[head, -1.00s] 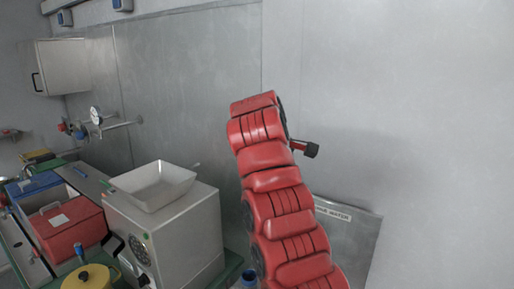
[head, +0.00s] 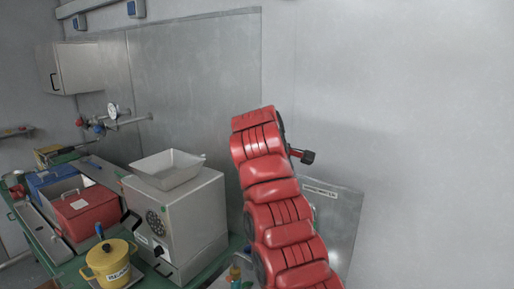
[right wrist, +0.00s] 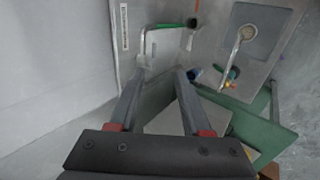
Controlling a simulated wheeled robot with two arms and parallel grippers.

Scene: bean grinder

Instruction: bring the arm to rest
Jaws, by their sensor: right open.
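My red right arm (head: 270,190) rises from the bottom of the head view, right of the grinder, in front of the grey wall. A small dark part (head: 303,156) sticks out behind its upper end; I cannot tell what it is. In the right wrist view my right gripper (right wrist: 161,72) is open, its two grey fingers apart with nothing between them. The fingers point towards a wall and a sink area. My left gripper is in neither view.
A metal grinder (head: 182,222) with a white hopper tray (head: 168,169) stands on a green bench. Beside it are a yellow pot (head: 108,262), a red box (head: 84,211) and a blue box (head: 50,186). A sink (right wrist: 249,38) with a faucet shows in the right wrist view.

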